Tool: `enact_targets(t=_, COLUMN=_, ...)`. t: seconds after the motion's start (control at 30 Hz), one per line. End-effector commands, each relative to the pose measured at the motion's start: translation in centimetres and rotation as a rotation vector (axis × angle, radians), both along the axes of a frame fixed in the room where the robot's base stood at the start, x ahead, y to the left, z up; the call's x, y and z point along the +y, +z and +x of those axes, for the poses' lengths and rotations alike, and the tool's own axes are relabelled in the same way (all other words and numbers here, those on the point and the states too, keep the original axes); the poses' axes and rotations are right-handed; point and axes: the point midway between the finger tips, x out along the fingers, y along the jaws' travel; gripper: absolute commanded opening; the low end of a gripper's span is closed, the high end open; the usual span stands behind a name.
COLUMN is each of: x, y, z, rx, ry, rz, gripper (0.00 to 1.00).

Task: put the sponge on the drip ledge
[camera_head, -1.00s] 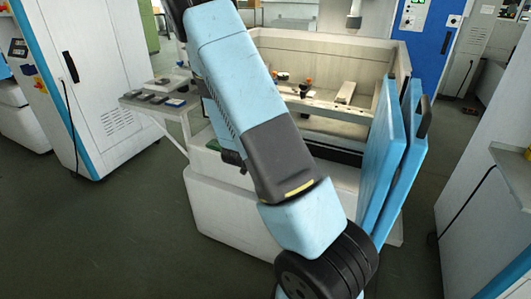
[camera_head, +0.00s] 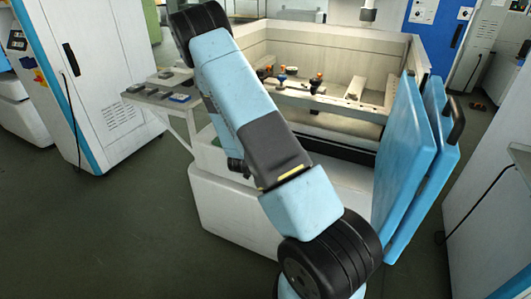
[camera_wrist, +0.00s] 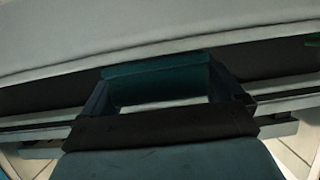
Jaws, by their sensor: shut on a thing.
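My gripper (camera_wrist: 160,88) shows in the wrist view with a finger on each side. A dark teal block (camera_wrist: 157,74), which I take to be the sponge, spans the fingertips and is held between them. In the head view my arm stands in front and hides the gripper and the block. I cannot tell for sure which part is the drip ledge. A white open-topped machine tank (camera_head: 345,38) stands ahead, with a pale inner rail (camera_head: 345,107) along its near side.
Blue door panels (camera_head: 405,150) stick out at the tank's right. A small side shelf (camera_head: 150,97) with dark and blue pieces is at its left. Orange-topped fittings (camera_head: 316,80) stand inside. A white cabinet (camera_head: 100,70) is at left. Dark floor (camera_head: 120,230) is free at front left.

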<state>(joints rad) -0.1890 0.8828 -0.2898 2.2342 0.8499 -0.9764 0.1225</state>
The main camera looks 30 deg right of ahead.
Motion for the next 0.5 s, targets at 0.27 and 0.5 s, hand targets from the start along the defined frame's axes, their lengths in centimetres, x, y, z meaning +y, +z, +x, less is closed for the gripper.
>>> enact_targets(t=0.27, x=-0.86, y=-0.86, z=-0.26, rx=-0.001, ry=-0.013, rz=-0.001, gripper=0.66)
enact_targets(t=0.5, x=-0.71, y=-1.02, z=-0.24, rx=-0.001, ry=-0.011, rz=-0.001, gripper=1.00)
